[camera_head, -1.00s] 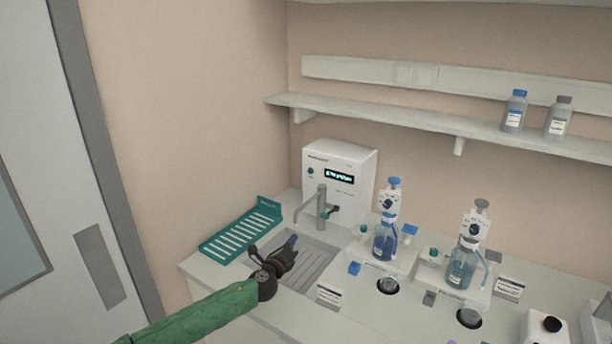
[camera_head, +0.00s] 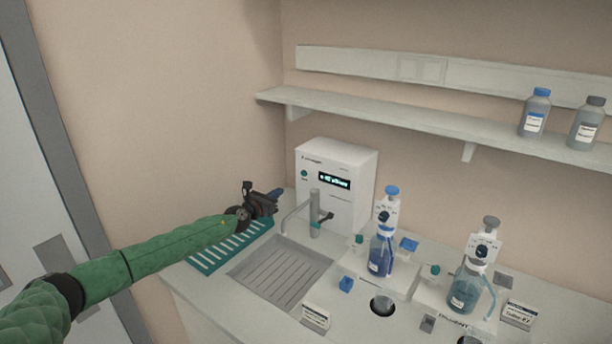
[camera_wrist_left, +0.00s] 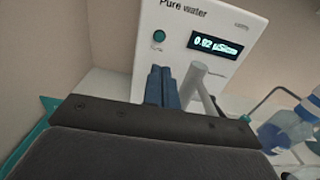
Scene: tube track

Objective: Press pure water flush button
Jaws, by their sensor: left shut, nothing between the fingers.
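The pure water unit (camera_head: 345,165) is a white box against the wall, with a lit display (camera_head: 334,182) and a round green button (camera_head: 304,173) on its front. In the left wrist view the button (camera_wrist_left: 159,36) is at the left of the display (camera_wrist_left: 214,47), under the words "Pure water". My left gripper (camera_head: 277,196) is shut and empty, in front of and slightly lower left of the unit. Its blue fingertips (camera_wrist_left: 160,84) appear just below the button in the left wrist view, apart from it. My right gripper is not in view.
A grey tap (camera_head: 315,212) stands in front of the unit, right of my gripper, over a ribbed drain (camera_head: 278,273). A green slotted rack (camera_head: 222,250) lies under my left forearm. Dispenser bottles (camera_head: 381,250) stand to the right.

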